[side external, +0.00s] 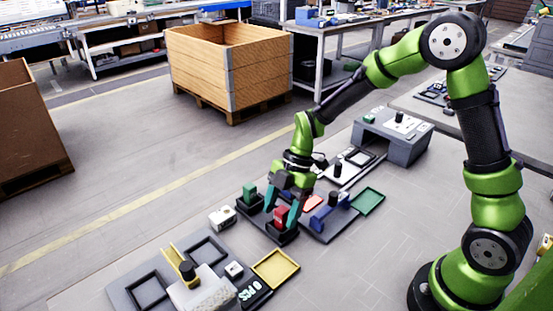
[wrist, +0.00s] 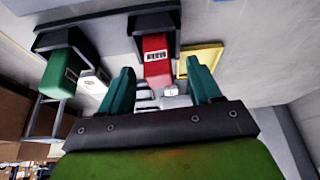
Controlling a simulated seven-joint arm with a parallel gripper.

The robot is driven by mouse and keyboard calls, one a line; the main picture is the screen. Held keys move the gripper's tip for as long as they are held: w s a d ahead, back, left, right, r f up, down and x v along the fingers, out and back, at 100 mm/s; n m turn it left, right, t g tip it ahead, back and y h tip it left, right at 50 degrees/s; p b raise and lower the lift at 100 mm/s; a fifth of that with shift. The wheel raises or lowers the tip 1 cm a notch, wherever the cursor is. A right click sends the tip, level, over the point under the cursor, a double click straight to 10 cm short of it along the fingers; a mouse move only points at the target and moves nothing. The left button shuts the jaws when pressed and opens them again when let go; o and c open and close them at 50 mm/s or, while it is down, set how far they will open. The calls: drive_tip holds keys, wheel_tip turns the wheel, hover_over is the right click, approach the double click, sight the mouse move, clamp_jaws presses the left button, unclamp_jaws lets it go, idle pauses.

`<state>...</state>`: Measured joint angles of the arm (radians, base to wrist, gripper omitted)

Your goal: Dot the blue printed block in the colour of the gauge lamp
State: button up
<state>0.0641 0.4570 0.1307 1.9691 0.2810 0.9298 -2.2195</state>
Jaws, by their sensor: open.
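My gripper (side external: 282,210) has two teal fingers, spread apart and empty, low over the red printed block (side external: 281,217). In the wrist view, my gripper (wrist: 162,85) has the red block (wrist: 156,62) ahead between its fingers; I cannot tell whether they touch it. The red block sits in a black holder (wrist: 130,20). A green printed block (side external: 249,192) stands in another black holder and shows left in the wrist view (wrist: 62,75). A blue piece (side external: 320,216) lies right of my gripper, near a dark knob; its print is not readable. A green patch (side external: 369,119) on a grey housing may be the lamp.
A yellow tray (side external: 276,267), a green tray (side external: 368,200) and a pinkish-red pad (side external: 313,203) lie around the work. A white block (side external: 222,217) is left of the holders. A black display (side external: 254,293) and dark frames are at the front left.

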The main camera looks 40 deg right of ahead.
drive_tip(key=shift+r, duration=0.1)
drive_tip(key=v, duration=1.6)
drive_tip(key=shift+d+r, duration=0.25)
drive_tip(key=shift+r, duration=0.05)
drive_tip(key=shift+r, duration=2.5)
